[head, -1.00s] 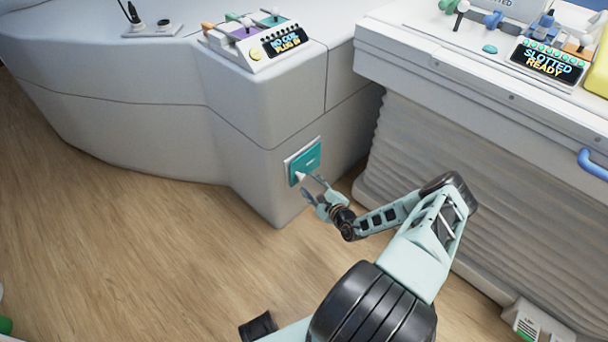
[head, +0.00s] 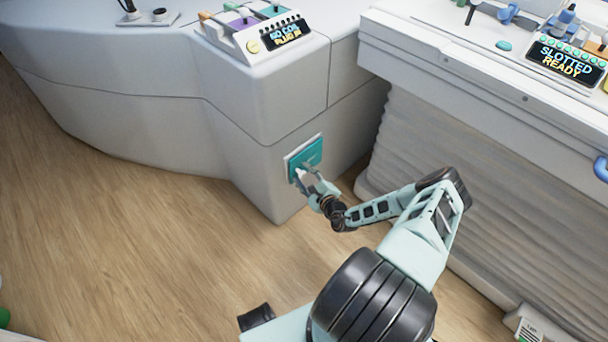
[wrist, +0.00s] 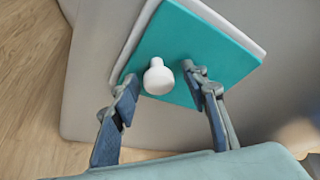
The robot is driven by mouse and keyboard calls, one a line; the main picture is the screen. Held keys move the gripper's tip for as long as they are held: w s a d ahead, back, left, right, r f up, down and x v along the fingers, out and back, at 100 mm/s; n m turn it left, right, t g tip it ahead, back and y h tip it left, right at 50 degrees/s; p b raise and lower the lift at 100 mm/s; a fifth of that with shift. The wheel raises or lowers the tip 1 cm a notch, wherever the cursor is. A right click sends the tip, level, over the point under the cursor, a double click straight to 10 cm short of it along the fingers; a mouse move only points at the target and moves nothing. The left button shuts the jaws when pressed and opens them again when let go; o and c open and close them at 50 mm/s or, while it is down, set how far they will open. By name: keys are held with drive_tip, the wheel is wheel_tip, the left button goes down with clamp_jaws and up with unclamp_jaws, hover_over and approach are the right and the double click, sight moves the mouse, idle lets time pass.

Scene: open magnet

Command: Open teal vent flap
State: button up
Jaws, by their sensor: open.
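The teal vent flap (head: 306,157) sits in a pale frame low on the side of the grey-white cabinet. It also shows in the wrist view (wrist: 205,50), with a white round knob (wrist: 158,76) standing out from it. The flap looks closed against its frame. My gripper (head: 306,178) is at the flap's lower part in the head view. In the wrist view my gripper (wrist: 160,86) is open, with one finger on each side of the knob.
A console (head: 262,35) with sliders and a small screen sits on top of the cabinet. A white bench (head: 450,75) with a corrugated front (head: 440,150) stands on the right, near my arm. The wooden floor (head: 130,230) is clear on the left.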

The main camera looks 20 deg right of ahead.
clamp_jaws()
